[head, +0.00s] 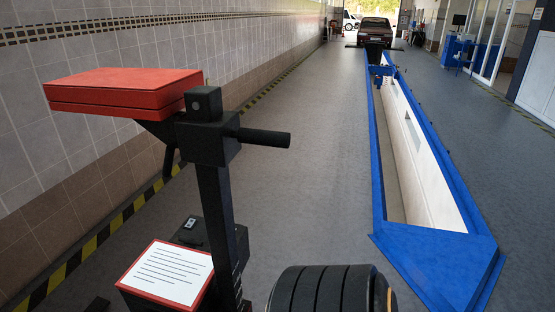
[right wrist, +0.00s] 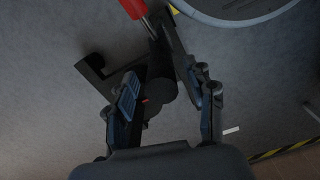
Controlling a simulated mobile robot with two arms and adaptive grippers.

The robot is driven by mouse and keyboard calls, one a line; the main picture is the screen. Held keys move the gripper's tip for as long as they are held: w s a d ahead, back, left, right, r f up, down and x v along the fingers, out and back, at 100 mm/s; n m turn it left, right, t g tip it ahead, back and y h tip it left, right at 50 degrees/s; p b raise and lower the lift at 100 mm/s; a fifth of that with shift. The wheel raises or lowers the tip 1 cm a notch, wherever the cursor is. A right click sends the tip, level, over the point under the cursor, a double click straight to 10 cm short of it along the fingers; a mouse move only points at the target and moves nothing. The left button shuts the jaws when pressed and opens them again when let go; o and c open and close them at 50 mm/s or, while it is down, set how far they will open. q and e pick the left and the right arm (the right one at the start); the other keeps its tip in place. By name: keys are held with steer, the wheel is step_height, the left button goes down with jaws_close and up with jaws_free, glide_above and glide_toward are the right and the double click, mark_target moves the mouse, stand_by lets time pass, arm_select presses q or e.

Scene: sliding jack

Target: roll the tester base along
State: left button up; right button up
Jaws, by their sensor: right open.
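The tester base shows in the head view as a black upright post (head: 217,215) with a red box (head: 125,90) on its top left. A short black handle (head: 265,137) sticks out to the right from the post's top. Low on the tester is a red-edged panel with a white printed sheet (head: 168,272). In the right wrist view my right gripper (right wrist: 157,75) is open, its fingers on either side of a dark round bar (right wrist: 160,85). I cannot tell whether they touch it. My left gripper is in neither view.
A blue-framed pit (head: 440,255) runs along the floor at right. A tiled wall (head: 270,50) with a yellow-black floor stripe (head: 100,238) is at left. The grey floor (head: 310,170) between is clear. A car (head: 376,32) stands far ahead.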

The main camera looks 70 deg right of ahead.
step_height(320, 180, up, 10)
steer(key=shift+r, duration=0.1)
stand_by(0.4)
stand_by(0.6)
